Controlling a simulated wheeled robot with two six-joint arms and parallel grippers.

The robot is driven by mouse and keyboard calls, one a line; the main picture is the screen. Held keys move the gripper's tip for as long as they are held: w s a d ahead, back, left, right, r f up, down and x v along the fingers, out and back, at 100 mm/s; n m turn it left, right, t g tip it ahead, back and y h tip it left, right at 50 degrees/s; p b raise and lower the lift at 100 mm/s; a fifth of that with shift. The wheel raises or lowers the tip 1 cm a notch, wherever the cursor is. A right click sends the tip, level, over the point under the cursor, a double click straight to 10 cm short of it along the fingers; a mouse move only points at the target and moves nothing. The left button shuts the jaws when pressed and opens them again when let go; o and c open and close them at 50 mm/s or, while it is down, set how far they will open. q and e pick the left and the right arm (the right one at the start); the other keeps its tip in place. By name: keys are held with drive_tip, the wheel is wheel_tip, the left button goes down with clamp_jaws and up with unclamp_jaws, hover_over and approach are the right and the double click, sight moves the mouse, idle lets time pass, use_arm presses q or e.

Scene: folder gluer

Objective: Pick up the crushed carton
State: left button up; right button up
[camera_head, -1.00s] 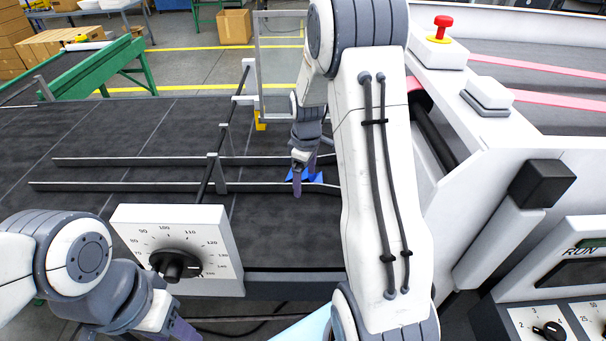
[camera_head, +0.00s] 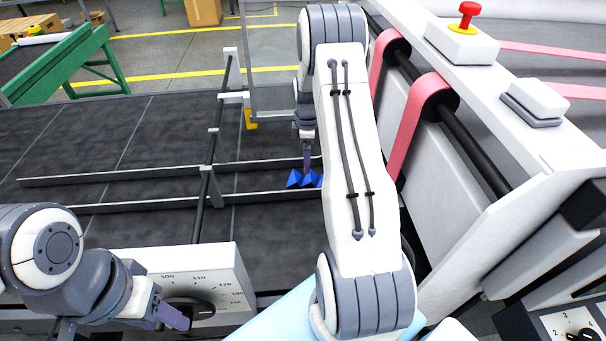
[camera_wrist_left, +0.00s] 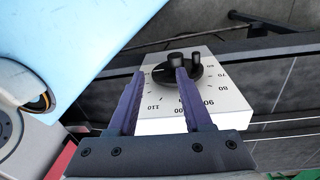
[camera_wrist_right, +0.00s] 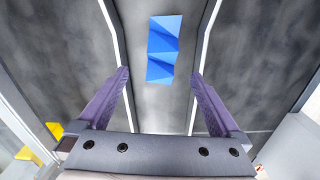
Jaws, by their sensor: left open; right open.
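The crushed carton (camera_head: 304,179) is a blue, crumpled piece lying on the dark belt between two metal guide rails; my right arm partly covers it in the head view. In the right wrist view the carton (camera_wrist_right: 163,50) lies beyond the fingertips, between the rails. My right gripper (camera_wrist_right: 162,75) is open and empty, its fingers pointing at the carton from above, apart from it. My left gripper (camera_head: 172,317) is at the lower left, by the white dial box (camera_head: 205,262). In the left wrist view its fingers (camera_wrist_left: 158,75) are open and empty, with the dial knob beyond them.
The guide rails (camera_head: 130,204) run along the belt on both sides of the carton. A clear panel (camera_head: 272,70) stands behind. Pink belts (camera_head: 415,115) and the white machine housing (camera_head: 520,150) are close on the right. The belt (camera_head: 60,135) at left is bare.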

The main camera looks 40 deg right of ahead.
sight(307, 176)
wheel_tip(307, 176, down, 3)
drive_tip(key=shift+f+p, duration=0.1)
drive_tip(key=shift+p, duration=0.35)
drive_tip(key=f+p, duration=0.3)
drive_tip(key=f, duration=0.1)
drive_tip(key=shift+s+f, duration=0.2)
drive_tip(key=shift+f, duration=0.5)
drive_tip(key=c, duration=1.4)
